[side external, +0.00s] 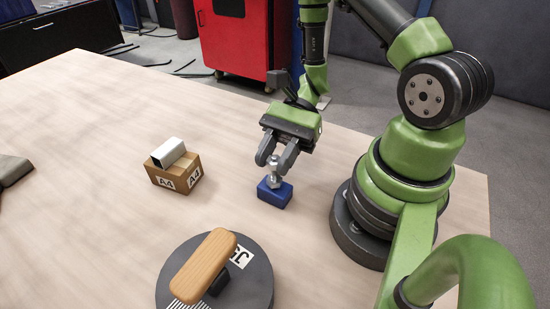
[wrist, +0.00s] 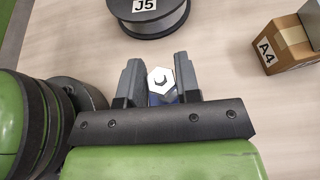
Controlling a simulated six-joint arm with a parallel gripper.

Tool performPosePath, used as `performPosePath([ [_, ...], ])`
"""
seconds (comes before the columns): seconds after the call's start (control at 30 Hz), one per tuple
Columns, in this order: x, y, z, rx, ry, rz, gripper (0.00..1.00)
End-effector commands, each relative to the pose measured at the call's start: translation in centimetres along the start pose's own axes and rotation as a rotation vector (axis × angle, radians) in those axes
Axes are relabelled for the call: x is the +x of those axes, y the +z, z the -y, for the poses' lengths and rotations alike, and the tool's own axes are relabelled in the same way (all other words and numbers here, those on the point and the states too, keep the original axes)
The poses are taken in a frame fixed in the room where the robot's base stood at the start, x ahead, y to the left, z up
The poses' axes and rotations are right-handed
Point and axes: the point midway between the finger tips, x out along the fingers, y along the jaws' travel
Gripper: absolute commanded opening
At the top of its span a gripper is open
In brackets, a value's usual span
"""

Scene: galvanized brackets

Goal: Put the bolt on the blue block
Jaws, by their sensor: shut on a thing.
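The silver hex-headed bolt (side external: 273,172) is held between the fingers of my gripper (side external: 277,160), upright over the blue block (side external: 275,193). The bolt's lower end is at the top of the block; I cannot tell whether it rests there or hovers just above. The blue block lies on the table, in front of my base. In the wrist view the bolt's hex head (wrist: 161,81) shows between the two fingers of my gripper (wrist: 158,80), and a bit of the blue block (wrist: 157,99) shows beneath it, mostly hidden.
A dark round disc (side external: 250,285) marked J5 with a wooden bar (side external: 203,265) is at the front. A grey piece (side external: 12,169) lies at the left edge.

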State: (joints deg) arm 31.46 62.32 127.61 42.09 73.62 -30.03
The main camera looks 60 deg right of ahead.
Motion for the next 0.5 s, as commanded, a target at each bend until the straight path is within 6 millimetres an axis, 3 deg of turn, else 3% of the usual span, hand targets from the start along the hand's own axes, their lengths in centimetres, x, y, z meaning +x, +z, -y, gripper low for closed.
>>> performPosePath([
  [0.43,0.36,-0.82,-0.02,0.0,0.0,0.001,0.01],
  [0.47,0.34,-0.8,-0.02,-0.001,0.0,0.0,0.38],
  [0.5,0.34,-0.78,-0.02,-0.001,0.0,0.0,0.47],
])
